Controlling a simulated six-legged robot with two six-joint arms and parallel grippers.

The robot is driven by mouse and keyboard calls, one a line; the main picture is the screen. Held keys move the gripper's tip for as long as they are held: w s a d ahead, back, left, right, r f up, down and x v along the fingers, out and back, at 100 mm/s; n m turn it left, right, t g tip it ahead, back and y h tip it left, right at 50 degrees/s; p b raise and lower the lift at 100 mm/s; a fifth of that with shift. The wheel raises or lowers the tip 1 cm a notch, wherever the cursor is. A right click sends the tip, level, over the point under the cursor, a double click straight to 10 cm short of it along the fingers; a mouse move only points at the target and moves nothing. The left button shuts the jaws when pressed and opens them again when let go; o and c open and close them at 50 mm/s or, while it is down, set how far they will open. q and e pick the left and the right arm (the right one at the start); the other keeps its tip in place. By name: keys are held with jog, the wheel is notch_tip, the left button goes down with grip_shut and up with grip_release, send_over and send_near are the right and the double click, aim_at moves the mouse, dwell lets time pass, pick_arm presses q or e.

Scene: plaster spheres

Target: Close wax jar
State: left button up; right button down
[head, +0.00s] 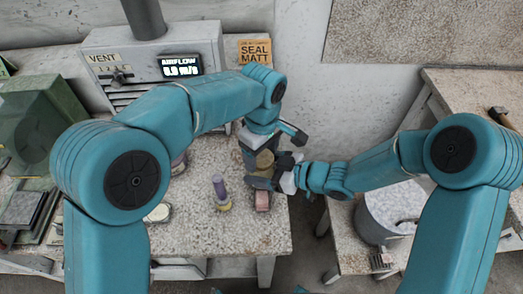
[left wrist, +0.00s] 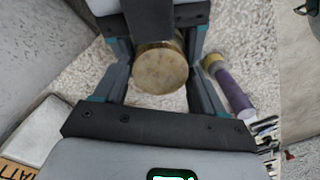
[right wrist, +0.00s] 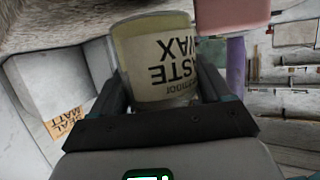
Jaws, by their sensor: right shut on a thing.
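The wax jar (right wrist: 160,55) has a cream label with dark print reading "PASTE WAX", upside down in the right wrist view. My right gripper (right wrist: 165,85) is shut on it; the gripper also shows in the head view (head: 282,174). A round, dull gold lid (left wrist: 160,70) faces the left wrist camera, and gold shows in the head view (head: 265,158). The seam between lid and jar is hidden.
A purple-handled tool (head: 219,190) stands on the speckled table near a pink block (head: 262,201). Behind are the vent unit (head: 155,60) and the "SEAL MATT" card (head: 255,51). A green box (head: 40,120) is at left. A bucket (head: 385,215) is at right.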

pick_arm(q)
jog(key=c, duration=0.7)
jog(key=shift+o, duration=0.2)
jog(key=m, duration=0.3)
jog(key=o, duration=1.2)
jog(key=shift+r, duration=2.3)
